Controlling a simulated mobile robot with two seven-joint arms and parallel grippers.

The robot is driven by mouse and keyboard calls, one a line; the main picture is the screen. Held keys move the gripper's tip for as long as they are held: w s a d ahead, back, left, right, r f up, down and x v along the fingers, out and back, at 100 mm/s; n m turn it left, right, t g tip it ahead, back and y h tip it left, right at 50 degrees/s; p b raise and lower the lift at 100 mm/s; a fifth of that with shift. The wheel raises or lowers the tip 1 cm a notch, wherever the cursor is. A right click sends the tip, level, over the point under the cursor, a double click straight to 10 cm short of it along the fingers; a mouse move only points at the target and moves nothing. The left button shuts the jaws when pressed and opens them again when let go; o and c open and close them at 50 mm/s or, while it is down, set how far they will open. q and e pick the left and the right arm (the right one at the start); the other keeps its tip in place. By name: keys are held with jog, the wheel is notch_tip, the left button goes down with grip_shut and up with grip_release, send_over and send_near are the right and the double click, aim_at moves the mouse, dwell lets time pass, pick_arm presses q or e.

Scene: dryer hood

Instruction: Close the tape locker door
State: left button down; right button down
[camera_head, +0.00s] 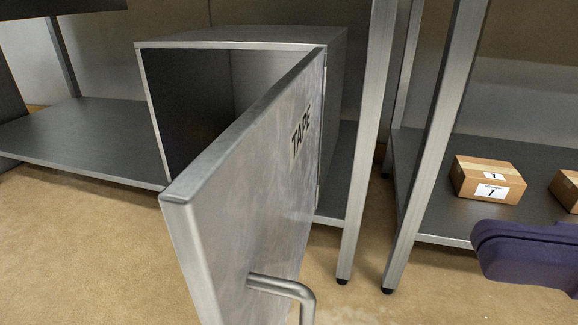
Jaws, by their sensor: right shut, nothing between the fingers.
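The tape locker (240,44) is a grey metal box on a low shelf. Its door (235,190) stands wide open, swung out towards me from the hinge on the locker's right side. The door's outer face bears the label TAPE (301,132). A bent metal bar handle (285,287) sits low on that face near the free edge; its lower end is cut off by the picture. The locker's visible inside looks empty. My right gripper (522,252) is a dark blue shape at the right edge, shut and empty, apart from the door and right of the handle. My left gripper is out of view.
A metal shelf (85,140) carries the locker. Metal legs (368,130) stand right of the door. Another low shelf (440,205) at right holds a cardboard box (487,180) marked 7 and part of a second box (567,188). Tan floor (80,260) is clear at front left.

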aim_at(221, 206)
jog(key=b+x, duration=0.2)
jog(key=x, duration=0.9)
jog(key=shift+w+a, duration=0.15)
jog(key=shift+a, duration=0.3)
